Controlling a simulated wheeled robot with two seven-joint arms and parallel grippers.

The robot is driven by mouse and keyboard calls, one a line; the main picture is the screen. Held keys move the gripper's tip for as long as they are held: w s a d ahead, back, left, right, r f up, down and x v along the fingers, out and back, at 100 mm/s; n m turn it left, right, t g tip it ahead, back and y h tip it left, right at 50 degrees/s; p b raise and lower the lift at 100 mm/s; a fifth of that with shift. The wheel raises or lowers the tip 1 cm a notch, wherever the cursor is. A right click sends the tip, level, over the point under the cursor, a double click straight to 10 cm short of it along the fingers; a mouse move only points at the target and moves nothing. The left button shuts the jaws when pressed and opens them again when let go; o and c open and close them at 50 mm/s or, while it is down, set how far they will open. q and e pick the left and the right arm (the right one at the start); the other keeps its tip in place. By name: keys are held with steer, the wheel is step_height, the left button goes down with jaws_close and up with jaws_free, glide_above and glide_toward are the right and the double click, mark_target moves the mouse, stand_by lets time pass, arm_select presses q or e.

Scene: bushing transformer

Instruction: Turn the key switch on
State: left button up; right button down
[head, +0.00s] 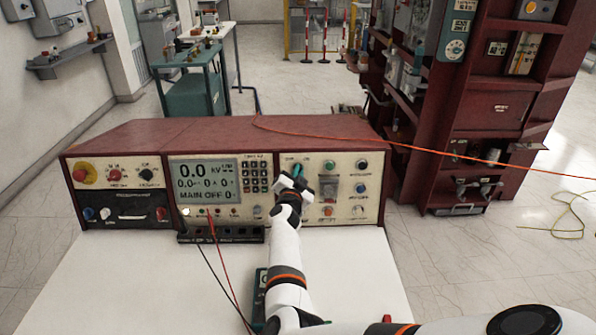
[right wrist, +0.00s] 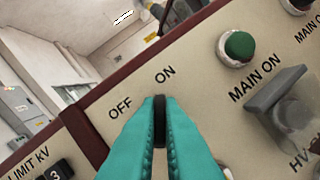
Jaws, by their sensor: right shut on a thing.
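The control panel (head: 215,157) is a dark red console with a cream face, set at the back of a white table. In the right wrist view, teal fingers of my right gripper (right wrist: 160,112) are shut on the black key switch (right wrist: 160,124). The key's visible edge points up the picture toward the ON label (right wrist: 165,75); the OFF label (right wrist: 120,107) is to its left. The fingers hide most of the switch. In the head view my right gripper (head: 296,172) is against the right panel section. My left gripper is not in view.
A green MAIN ON button (right wrist: 239,45) and a grey guard (right wrist: 277,92) sit right of the key switch. The display (head: 209,180) reads MAIN OFF. Red and black leads (head: 222,265) hang across the white table (head: 130,285). A dark red shelf (head: 490,110) stands behind right.

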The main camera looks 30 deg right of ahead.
steer(key=shift+m, duration=0.7)
steer(key=shift+g, duration=0.3)
steer(key=c, duration=1.6)
jaws_free()
